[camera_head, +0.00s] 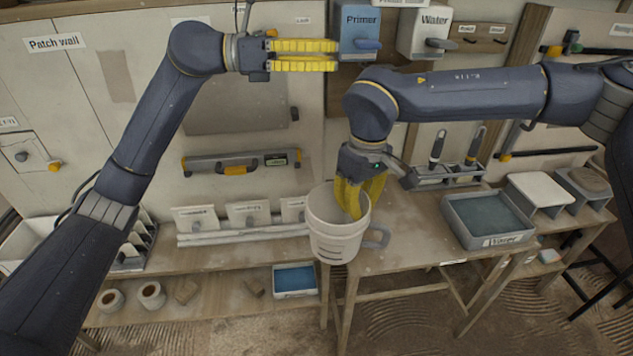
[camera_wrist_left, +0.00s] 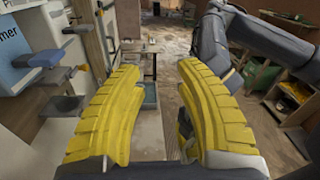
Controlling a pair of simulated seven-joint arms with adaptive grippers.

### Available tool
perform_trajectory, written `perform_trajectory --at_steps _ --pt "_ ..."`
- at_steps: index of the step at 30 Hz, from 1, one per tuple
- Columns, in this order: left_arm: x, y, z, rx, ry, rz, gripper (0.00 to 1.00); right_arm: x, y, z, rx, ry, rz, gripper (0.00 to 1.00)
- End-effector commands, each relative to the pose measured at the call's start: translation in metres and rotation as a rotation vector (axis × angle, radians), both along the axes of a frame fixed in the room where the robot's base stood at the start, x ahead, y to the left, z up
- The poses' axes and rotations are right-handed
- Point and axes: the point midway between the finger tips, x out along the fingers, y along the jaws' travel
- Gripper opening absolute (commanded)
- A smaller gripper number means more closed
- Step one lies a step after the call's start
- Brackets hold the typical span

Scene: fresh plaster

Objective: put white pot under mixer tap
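The white pot (camera_head: 335,240) is a bucket-like vessel with a grey side handle, upright at the left edge of the wooden bench. My right gripper (camera_head: 360,205) points down at its mouth, with yellow fingers at and inside the rim; I cannot tell whether they clamp the wall. My left gripper (camera_head: 335,55) is open and empty, high by the wall, left of the blue Primer dispenser (camera_head: 362,22); its spread fingers show in the left wrist view (camera_wrist_left: 160,75). No tap is labelled mixer; the white Water dispenser (camera_head: 422,25) has a grey tap (camera_head: 440,43).
A grey tray of water (camera_head: 488,220) and a tool rack (camera_head: 447,175) stand on the bench. A level (camera_head: 240,163) hangs on the wall. Pale labelled blocks (camera_head: 248,212) stand left of the pot. Bench space right of the pot is clear.

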Motion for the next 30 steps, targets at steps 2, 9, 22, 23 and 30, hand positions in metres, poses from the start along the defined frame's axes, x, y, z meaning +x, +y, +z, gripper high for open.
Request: perform_trajectory --at_steps 2,9,22,23,30 --pt "-0.012 0.0 0.018 0.081 -0.146 0.009 0.34 0.0 0.0 0.0 0.0 0.0 0.0 0.0" --pt "-0.04 0.008 0.058 0.327 -0.57 0.041 0.34 0.0 0.0 0.0 0.0 0.0 0.0 0.0" --pt "-0.088 0.025 0.089 0.858 -1.214 0.034 0.34 0.0 0.0 0.0 0.0 0.0 0.0 0.0" --pt "-0.091 0.025 0.084 0.909 -1.246 0.018 0.34 0.0 0.0 0.0 0.0 0.0 0.0 0.0" --pt "-0.112 0.018 -0.008 1.287 -1.276 -0.274 0.34 0.0 0.0 0.0 0.0 0.0 0.0 0.0"
